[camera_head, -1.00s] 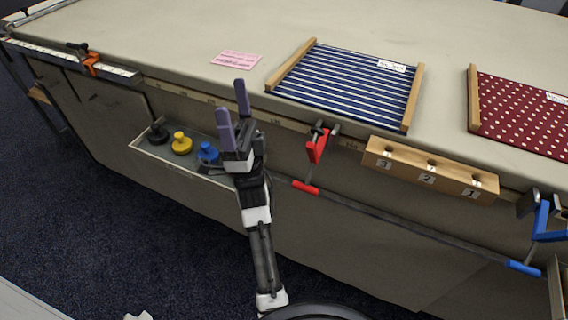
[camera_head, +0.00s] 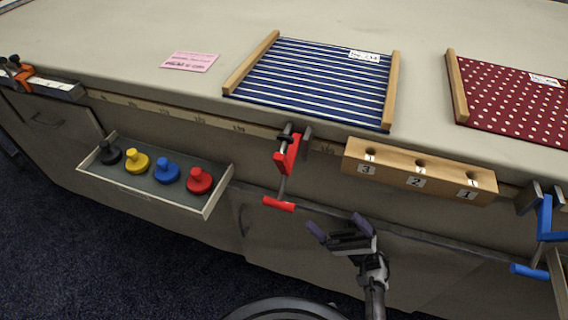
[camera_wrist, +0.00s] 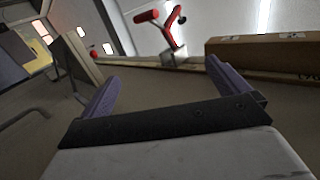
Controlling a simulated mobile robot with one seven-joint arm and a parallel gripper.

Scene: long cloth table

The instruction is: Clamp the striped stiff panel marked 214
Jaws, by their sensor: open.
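The blue-and-white striped panel (camera_head: 312,82) lies flat on the table with wooden strips along its left and right edges. Its white label (camera_head: 364,57) is too small to read surely. A red clamp (camera_head: 288,155) hangs at the table's front edge below the panel; it also shows in the wrist view (camera_wrist: 166,30). A blue clamp (camera_head: 544,220) is at the far right of that edge. My gripper (camera_head: 339,228) is open and empty, low in front of the table, below and right of the red clamp. In the wrist view its purple fingers (camera_wrist: 165,94) are apart with nothing between them.
A wooden block (camera_head: 418,171) with numbered holes is fixed on the table front. An open drawer (camera_head: 208,207) holds several coloured knobbed weights. A red dotted panel (camera_head: 510,102) lies right, a pink card (camera_head: 190,61) left. An orange clamp (camera_head: 22,78) is far left.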

